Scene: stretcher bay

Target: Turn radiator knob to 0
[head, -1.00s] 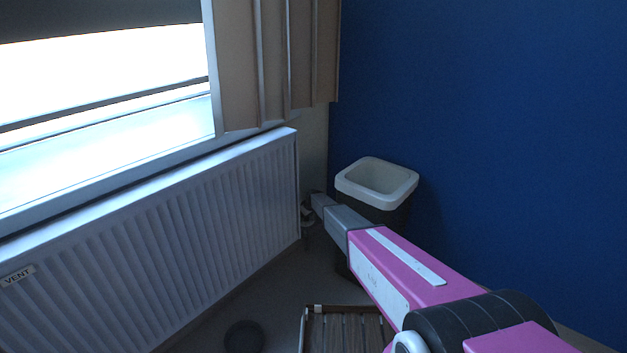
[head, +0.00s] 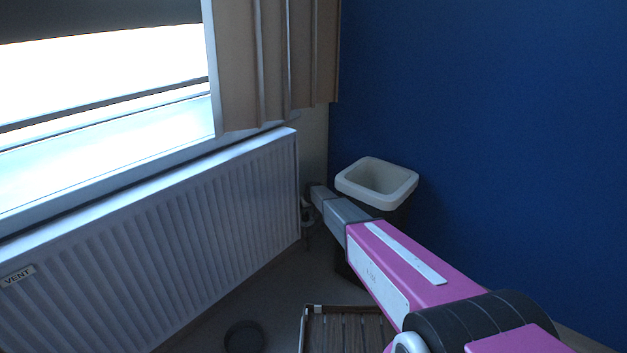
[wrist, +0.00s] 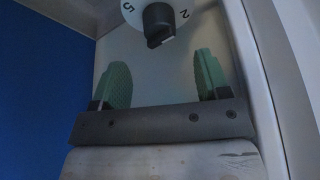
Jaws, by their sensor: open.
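The radiator knob (wrist: 158,24) is dark with a pointer ridge and sits on a pale round dial (wrist: 135,12) at the top of the wrist view. The digits 5 and 2 show on the dial; its upper part is cut off, and no 0 is visible. My gripper (wrist: 161,75) is open and empty, its two green pads apart and just short of the knob. In the head view my gripper (head: 312,190) is at the right end of the white radiator (head: 200,225), where the knob is hidden or too small to make out.
A dark bin with a white rim (head: 376,180) stands close beside my arm. A beige curtain (head: 265,65) hangs above. A slatted wooden item (head: 345,330) and a dark round object (head: 244,337) are on the floor. A blue wall (head: 500,130) bounds the right.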

